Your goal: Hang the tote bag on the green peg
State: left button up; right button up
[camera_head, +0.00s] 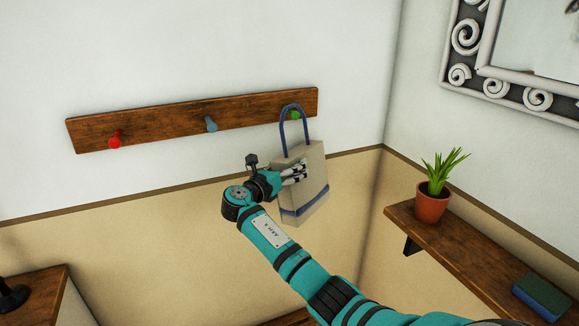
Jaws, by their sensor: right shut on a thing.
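The beige tote bag (314,189) with a dark blue stripe and blue handles hangs upright below the right end of the wooden peg rail. The green peg (295,115) shows inside the handle loop in the head view, just under its top. I cannot tell whether the loop is around the peg or only in front of it. My right gripper (299,172) is shut on the tote bag at its upper body, coming from the left. The fingertips partly cover the bag's face. My left gripper is not in view.
The wooden rail (168,124) on the back wall also bears a red peg (115,141) and a blue peg (211,124), both bare. At right, a wall shelf (462,243) holds a potted plant (433,203) and a book (541,296). A framed mirror (515,92) hangs above.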

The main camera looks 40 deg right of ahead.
dwell(0.4)
jog(key=o, duration=1.7)
jog(key=shift+f, duration=0.1)
